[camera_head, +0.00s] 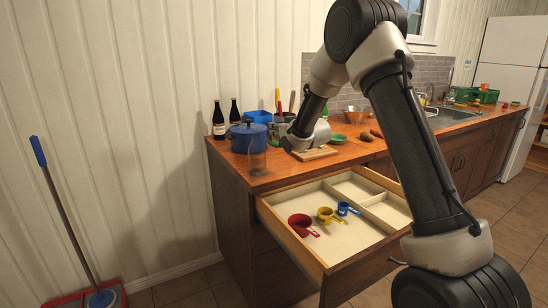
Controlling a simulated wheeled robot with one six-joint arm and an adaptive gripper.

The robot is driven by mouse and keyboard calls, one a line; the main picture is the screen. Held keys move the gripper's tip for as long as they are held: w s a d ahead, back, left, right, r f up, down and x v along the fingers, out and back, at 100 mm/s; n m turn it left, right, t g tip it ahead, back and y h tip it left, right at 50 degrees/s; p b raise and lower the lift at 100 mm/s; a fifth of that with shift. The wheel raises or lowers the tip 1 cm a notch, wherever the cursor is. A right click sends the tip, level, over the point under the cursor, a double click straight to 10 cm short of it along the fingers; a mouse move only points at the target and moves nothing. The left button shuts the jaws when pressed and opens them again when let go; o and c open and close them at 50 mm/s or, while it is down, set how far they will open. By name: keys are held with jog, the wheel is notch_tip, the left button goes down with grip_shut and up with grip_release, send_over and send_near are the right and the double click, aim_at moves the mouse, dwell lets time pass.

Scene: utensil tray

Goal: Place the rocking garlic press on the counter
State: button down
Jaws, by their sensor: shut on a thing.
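My gripper (294,146) is low over the wooden counter (262,181), behind the open drawer and beside the blue pot. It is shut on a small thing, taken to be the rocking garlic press. The fingers and wrist hide most of that thing, so its shape and any contact with the counter cannot be made out. A flat light-wood board (316,154) lies on the counter just right of the gripper.
The open drawer (290,241) holds red (302,224), yellow (327,214) and blue (346,208) measuring cups. A blue pot (248,137), a clear glass (257,163) and two dark bottles (219,120) stand at the left. Vegetables lie farther right. The counter's front left corner is fairly clear.

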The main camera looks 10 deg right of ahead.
notch_tip(320, 180, down, 8)
jog(key=shift+r, duration=0.25)
jog(key=shift+f, duration=0.15)
jog(key=c, duration=1.3)
grip_release()
